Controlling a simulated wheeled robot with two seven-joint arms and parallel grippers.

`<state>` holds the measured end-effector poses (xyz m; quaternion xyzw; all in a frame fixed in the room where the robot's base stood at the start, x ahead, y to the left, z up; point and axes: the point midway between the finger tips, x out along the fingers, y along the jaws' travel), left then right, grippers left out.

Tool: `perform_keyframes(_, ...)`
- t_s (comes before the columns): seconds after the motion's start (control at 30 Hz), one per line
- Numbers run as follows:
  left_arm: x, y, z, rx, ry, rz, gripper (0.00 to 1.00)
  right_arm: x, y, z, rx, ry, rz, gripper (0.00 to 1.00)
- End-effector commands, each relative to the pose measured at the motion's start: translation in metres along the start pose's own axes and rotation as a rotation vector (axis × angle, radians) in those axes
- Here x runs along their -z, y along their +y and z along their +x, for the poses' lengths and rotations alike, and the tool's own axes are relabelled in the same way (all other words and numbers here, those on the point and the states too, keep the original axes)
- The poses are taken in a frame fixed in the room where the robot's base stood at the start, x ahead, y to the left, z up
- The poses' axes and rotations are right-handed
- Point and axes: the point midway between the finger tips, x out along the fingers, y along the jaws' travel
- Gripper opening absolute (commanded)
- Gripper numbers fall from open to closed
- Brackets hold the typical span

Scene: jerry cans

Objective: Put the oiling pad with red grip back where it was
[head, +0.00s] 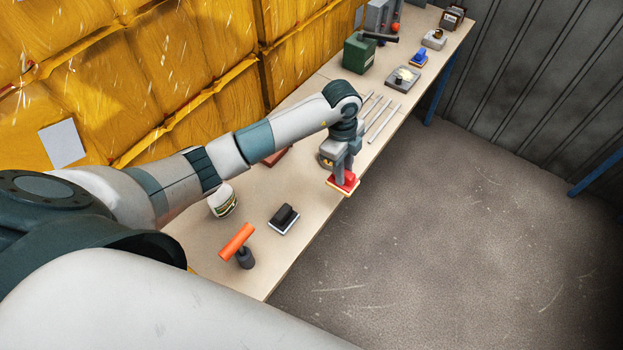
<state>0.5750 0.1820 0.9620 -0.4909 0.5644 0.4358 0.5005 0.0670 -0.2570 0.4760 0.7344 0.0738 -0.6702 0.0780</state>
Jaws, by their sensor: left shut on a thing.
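The oiling pad with red grip (344,183) is at the front edge of the long bench (262,272), about midway along it. My left gripper (345,171) points down from above and is shut on its red grip. The pad's pale base shows below the red part. I cannot tell whether the base touches the bench top or hangs just above it. My right gripper is not in view.
A black-gripped pad (284,219), an orange-handled tool (238,242) and a white jar (222,200) stand nearer. Farther off are metal rods (383,124), a tray (402,79), a blue-gripped pad (419,57) and a green can (359,53). Bench room beside the black-gripped pad is clear.

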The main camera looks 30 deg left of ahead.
Motion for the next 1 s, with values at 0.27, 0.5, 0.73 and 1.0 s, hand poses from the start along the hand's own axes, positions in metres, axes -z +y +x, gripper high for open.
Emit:
perform_keyframes(0.27,-0.056,0.006,0.031,0.0,-0.003,-0.004,0.0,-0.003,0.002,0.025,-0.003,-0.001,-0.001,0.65)
perform_keyframes(0.5,-0.095,0.01,0.046,0.0,-0.001,-0.002,0.0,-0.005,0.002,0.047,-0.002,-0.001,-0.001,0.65)
perform_keyframes(0.73,-0.104,0.011,0.047,0.001,0.001,0.001,0.0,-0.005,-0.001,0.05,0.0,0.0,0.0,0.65)
perform_keyframes(1.0,-0.103,0.011,0.047,0.0,0.0,0.001,0.0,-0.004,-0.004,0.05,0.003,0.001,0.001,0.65)
